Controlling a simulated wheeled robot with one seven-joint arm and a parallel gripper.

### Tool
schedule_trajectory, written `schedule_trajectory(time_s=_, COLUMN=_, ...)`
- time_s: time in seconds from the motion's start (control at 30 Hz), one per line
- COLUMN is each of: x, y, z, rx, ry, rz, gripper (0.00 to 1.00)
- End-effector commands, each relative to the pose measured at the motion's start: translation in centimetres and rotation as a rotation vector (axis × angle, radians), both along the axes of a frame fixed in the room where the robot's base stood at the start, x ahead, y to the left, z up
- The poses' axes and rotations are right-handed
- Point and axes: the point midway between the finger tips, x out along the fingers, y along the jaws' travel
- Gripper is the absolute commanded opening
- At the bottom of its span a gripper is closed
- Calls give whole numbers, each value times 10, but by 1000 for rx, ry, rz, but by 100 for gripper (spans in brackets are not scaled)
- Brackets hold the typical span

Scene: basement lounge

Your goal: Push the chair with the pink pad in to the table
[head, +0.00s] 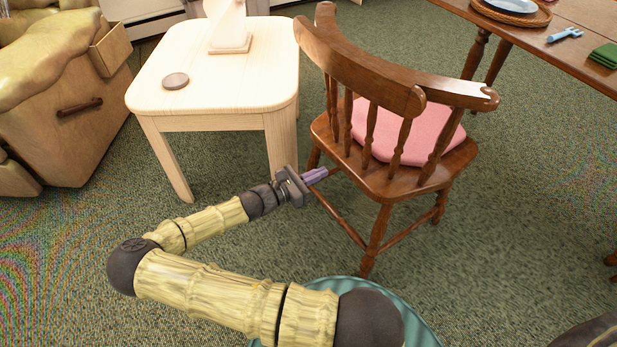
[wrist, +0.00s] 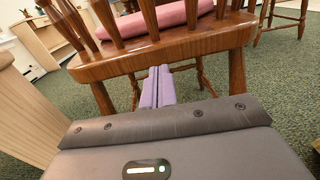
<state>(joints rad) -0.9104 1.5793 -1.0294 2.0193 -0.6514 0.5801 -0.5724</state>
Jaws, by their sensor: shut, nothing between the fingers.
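The wooden chair (head: 385,190) with the pink pad (head: 408,131) stands right of centre in the head view, its spindled back toward me. It also fills the upper part of the wrist view, where its seat edge (wrist: 165,53) and pink pad (wrist: 163,19) show. The brown table (head: 566,48) is at the upper right, beyond the chair with floor between them. My gripper (head: 316,175) is shut and empty, its purple fingers at the chair's near left side, just below seat level. In the wrist view the fingers (wrist: 157,87) point under the seat edge; I cannot tell whether they touch the chair.
A pale side table (head: 222,88) with a round brown disc (head: 175,81) and a lamp-like base (head: 230,42) stands close left of the chair. A tan armchair (head: 60,130) is at the far left. Green carpet (head: 520,190) is open to the chair's right.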

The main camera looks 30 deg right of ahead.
Motion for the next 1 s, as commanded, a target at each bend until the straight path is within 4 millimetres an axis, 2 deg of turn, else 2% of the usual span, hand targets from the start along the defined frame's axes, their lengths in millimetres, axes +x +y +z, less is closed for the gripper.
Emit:
schedule_trajectory(time_s=0.2, x=1, y=-20, z=3, rx=-1, ry=1, rz=-2, gripper=0)
schedule_trajectory(time_s=0.33, x=1, y=-26, z=1, rx=0, ry=0, rz=-1, gripper=0)
schedule_trajectory(time_s=0.77, x=3, y=-28, z=0, rx=1, ry=-1, rz=-2, gripper=0)
schedule_trajectory(time_s=1.0, x=20, y=-26, z=0, rx=2, ry=-2, rz=-2, gripper=0)
